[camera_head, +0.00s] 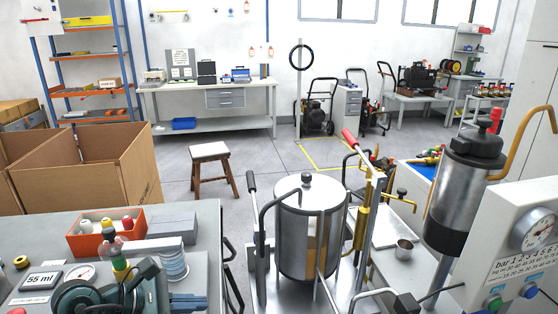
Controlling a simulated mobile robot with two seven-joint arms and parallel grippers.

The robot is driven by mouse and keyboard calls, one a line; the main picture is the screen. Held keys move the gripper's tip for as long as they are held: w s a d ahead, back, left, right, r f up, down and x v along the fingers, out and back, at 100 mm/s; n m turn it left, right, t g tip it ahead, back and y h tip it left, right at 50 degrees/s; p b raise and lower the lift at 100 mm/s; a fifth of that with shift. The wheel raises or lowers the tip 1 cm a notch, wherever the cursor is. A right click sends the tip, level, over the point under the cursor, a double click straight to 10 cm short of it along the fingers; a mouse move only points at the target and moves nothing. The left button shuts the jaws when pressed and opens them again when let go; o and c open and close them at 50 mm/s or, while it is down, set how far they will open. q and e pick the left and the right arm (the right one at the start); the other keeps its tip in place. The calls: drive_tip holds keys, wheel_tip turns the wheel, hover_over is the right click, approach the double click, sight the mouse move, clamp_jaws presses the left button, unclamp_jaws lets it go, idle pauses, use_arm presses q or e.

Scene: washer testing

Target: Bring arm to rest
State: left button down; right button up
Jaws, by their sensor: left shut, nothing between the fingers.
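My left gripper (140,283) is low at the bottom left, dark and partly cut off by the bottom edge. It is shut with nothing held, and appears in front of or over the left workbench (205,225). A bottle with a green and yellow neck (119,262) shows just behind it. I cannot tell whether they touch. My right gripper is not in view.
A steel washer tank (311,225) stands at centre, a gauge panel (515,250) at right. Open floor (260,165) lies behind.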

use_arm(q)
drive_tip(key=s+d+r+n+t+h+p, duration=0.1)
drive_tip(key=s+d+r+n+t+h, duration=0.35)
drive_tip(key=n, duration=0.75)
wheel_tip(320, 180, down, 8)
drive_tip(key=a+n+t+y+p, duration=0.25)
drive_tip(key=n+t+y, duration=0.45)
drive_tip(key=n, duration=1.9)
drive_tip(key=s+d+f+n+g+y, duration=0.2)
drive_tip(key=s+f+n+g+y, duration=0.1)
drive_tip(key=s+f+n+g, duration=0.5)
wheel_tip(320, 180, down, 4)
drive_tip(key=shift+s+r+n, duration=0.25)
drive_tip(key=shift+s+n, duration=0.45)
drive_tip(key=shift+n, duration=0.3)
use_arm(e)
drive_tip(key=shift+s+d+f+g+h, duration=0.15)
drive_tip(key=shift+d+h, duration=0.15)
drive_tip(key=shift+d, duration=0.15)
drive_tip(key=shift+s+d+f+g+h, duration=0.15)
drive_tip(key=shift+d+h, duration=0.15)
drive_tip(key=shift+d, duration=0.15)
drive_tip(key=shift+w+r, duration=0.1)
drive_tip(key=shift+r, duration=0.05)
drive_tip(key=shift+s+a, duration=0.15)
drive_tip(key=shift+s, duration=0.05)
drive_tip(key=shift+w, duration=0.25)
